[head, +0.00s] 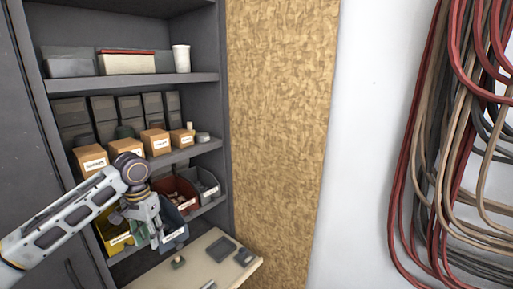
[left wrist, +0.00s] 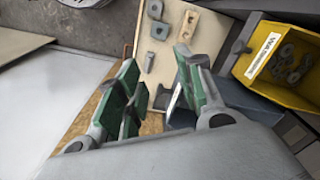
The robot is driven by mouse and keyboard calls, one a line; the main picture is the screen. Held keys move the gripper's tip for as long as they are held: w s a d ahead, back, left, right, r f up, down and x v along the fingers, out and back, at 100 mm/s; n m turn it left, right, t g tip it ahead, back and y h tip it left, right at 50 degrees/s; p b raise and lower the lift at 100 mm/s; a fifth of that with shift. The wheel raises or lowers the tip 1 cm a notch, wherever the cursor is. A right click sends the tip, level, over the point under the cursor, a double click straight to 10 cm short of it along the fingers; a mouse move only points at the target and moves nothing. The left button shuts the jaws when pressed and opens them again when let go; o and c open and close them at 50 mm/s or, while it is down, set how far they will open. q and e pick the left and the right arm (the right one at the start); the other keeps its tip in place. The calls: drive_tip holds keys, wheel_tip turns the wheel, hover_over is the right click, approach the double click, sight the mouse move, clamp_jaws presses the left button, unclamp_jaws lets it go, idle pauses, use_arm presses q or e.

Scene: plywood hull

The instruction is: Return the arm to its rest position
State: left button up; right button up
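My left gripper (head: 156,232) hangs fingers-down at the end of my left arm, in front of the lower bins of the shelf unit. In the left wrist view its two green-padded fingers (left wrist: 157,60) stand well apart with nothing held between them. The arm reaches in from the left edge of the head view and hides parts of the bins behind it. My right gripper is in neither view.
Behind the gripper are a yellow bin (head: 117,236), a blue bin (head: 174,240) and a red bin (head: 187,195). A pale pull-out board (head: 215,270) with small parts juts out below. Cable loops (head: 440,150) hang at right; white wall (head: 365,120) lies between.

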use_arm(q)
drive_tip(key=s+d+f+m+t+h, duration=0.1)
drive_tip(key=s+d+f, duration=0.5)
drive_tip(key=d+f, duration=0.35)
drive_tip(key=s+d+f+m+t+h, duration=0.2)
drive_tip(key=s+d+f, duration=0.4)
drive_tip(key=d+f, duration=0.3)
drive_tip(key=shift+s+a+f+n+y, duration=1.4)
drive_tip(key=shift+s+a+f, duration=1.05)
drive_tip(key=shift+s+a, duration=2.75)
drive_tip(key=s+d+f+g+b, duration=0.1)
drive_tip(key=s+f, duration=0.1)
drive_tip(key=f, duration=1.5)
drive_tip(key=s+f, duration=0.2)
drive_tip(key=f, duration=1.5)
drive_tip(key=s+a+f, duration=0.2)
drive_tip(key=s+f, duration=0.8)
drive_tip(key=s, duration=0.1)
drive_tip(key=s+a+f+g+b, duration=0.1)
drive_tip(key=s+f, duration=0.9)
drive_tip(key=s, duration=0.1)
drive_tip(key=shift+a+f, duration=0.35)
